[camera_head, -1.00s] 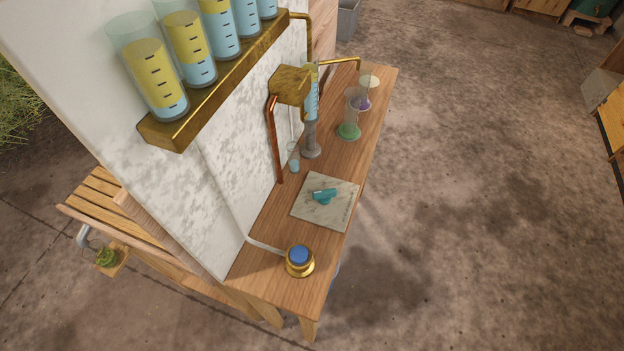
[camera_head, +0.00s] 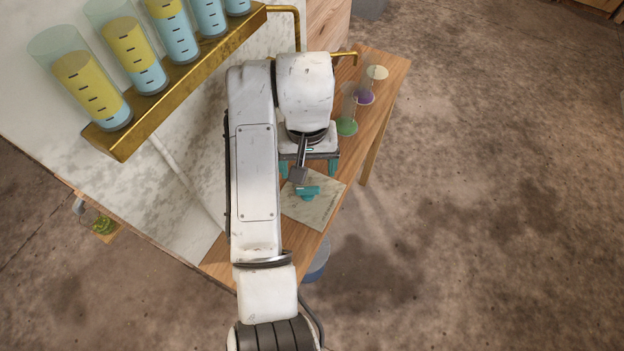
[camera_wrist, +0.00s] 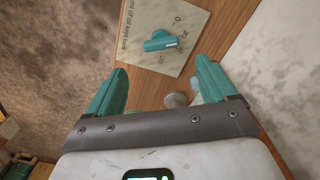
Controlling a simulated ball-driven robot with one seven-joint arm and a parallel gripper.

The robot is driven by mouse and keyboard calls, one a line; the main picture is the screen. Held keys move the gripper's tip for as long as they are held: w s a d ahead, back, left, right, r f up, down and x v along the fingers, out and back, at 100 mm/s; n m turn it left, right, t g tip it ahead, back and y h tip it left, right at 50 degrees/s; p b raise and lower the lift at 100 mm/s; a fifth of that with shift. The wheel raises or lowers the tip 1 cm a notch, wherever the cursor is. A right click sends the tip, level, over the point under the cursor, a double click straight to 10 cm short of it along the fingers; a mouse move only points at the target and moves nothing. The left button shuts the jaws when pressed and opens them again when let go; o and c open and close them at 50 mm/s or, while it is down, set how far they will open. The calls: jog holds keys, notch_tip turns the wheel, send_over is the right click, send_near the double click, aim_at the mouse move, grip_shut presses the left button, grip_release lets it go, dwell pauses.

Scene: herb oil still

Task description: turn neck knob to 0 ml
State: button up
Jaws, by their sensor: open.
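The teal neck knob (camera_head: 307,192) sits on a pale marble dial plate (camera_head: 325,207) on the wooden bench. In the wrist view the knob (camera_wrist: 160,41) shows a white mark at its right end, toward the printed 20 and away from the 0 above it. My gripper (camera_head: 308,170) is over the bench beside the plate. In the wrist view its teal fingers stand wide apart with nothing between them, and the knob lies ahead of my gripper (camera_wrist: 161,67). I see no contact with the knob.
A brass shelf (camera_head: 180,95) with several yellow and blue cylinders runs along the marble wall at upper left. Glass vessels with green (camera_head: 347,126) and purple (camera_head: 365,97) contents stand farther along the bench. Open floor lies to the right.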

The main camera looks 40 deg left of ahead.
aim_at(306, 187)
jog(key=shift+s+a+f, duration=0.1)
jog(key=shift+f, duration=3.5)
jog(key=shift+c, duration=0.2)
jog(key=c, duration=1)
jog(key=shift+r+n+p, duration=0.15)
jog(key=shift+n+p, duration=0.25)
jog(key=shift+p, duration=0.35)
jog(key=shift+n+p, duration=0.3)
jog(key=shift+p, duration=0.05)
jog(key=shift+n+p, duration=1.1)
jog(key=shift+p, duration=0.1)
jog(key=shift+n+p, duration=1.35)
jog(key=shift+n, duration=0.85)
jog(key=shift+s, duration=0.1)
